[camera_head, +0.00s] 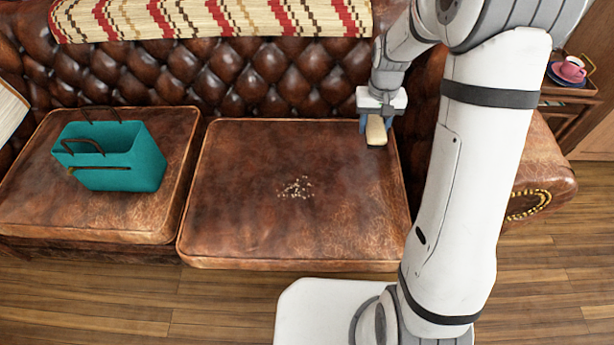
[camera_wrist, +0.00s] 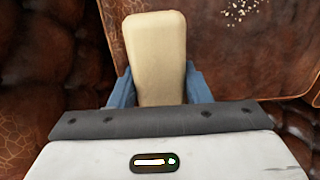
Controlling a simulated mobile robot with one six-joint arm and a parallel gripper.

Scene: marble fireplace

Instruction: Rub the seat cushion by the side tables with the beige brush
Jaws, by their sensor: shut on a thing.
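The beige brush (camera_head: 376,131) is in my gripper (camera_head: 376,128), whose blue fingers are shut on it from both sides. The brush also shows in the wrist view (camera_wrist: 157,55), its far end pointing towards the cushion. The brown leather seat cushion (camera_head: 290,220) on the right of the sofa has a patch of pale crumbs (camera_head: 296,188) near its middle. My gripper is over the back right part of this cushion, right of and behind the crumbs. I cannot tell whether the brush touches the leather. A side table (camera_head: 575,95) stands beyond the sofa's right armrest.
A teal bag (camera_head: 110,157) stands on the left seat cushion (camera_head: 85,218). A patterned throw (camera_head: 210,18) lies along the tufted backrest (camera_head: 240,75). A pink cup (camera_head: 570,69) is on the side table. The armrest (camera_head: 540,165) bounds the right side.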

